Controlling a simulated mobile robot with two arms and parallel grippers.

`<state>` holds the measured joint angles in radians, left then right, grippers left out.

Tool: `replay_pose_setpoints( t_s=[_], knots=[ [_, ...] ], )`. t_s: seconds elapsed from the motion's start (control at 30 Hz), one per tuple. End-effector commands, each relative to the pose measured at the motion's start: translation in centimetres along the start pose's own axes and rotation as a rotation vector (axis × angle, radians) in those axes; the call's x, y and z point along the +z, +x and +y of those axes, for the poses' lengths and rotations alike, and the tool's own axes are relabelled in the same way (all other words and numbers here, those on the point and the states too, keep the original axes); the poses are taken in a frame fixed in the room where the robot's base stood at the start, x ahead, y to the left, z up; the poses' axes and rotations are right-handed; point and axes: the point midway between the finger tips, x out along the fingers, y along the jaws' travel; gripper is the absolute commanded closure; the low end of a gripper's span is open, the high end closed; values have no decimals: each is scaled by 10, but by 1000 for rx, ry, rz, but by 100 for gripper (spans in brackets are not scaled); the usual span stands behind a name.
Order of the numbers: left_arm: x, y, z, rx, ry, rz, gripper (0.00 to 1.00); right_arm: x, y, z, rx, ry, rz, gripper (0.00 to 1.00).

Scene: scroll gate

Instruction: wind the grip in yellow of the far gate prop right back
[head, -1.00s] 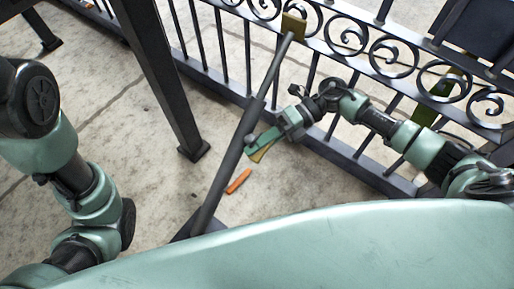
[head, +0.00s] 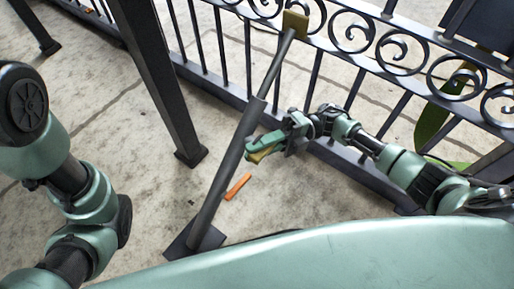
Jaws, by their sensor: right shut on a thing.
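The gate prop (head: 232,158) is a dark slanting strut. Its thin upper rod meets a yellow-brown bracket (head: 295,24) on the gate, and its foot plate (head: 178,243) lies on the paving. A small yellow grip (head: 261,156) shows beside the middle of the tube, mostly hidden by my right gripper. My right gripper (head: 257,147) is shut on this yellow grip, just right of the tube. My left arm shows at the left edge; its gripper is out of view.
The iron gate (head: 350,62) with scrollwork runs across the back and right. A dark post (head: 157,75) stands left of the prop. An orange piece (head: 238,186) lies on the paving right of the tube. Bare paving (head: 90,130) lies between the left arm and the post.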

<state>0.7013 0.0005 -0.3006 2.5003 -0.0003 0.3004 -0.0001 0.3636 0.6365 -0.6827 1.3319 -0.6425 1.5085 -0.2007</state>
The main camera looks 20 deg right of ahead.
Motion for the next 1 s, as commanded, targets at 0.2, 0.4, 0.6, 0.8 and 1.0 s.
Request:
replay_pose_setpoints(
  t_s=[0.2, 0.4, 0.6, 0.8, 1.0],
  knots=[
    [0, 0, 0, 0, 0, 0, 64, 1, -1, 0, 0, 0, -5, 100],
    [0, 0, 0, 0, 0, 0, 64, 1, -1, 0, -1, 1, -5, 62],
    [0, 0, 0, 0, 0, 0, 64, 0, 0, 0, 0, 1, -2, 60],
    [3, 3, -2, -4, 0, -6, 64, 0, 0, 2, -24, -9, -1, 60],
    [9, 24, -6, -2, 0, -3, 64, 0, 0, 6, -206, -87, 1, 60]
  ],
)
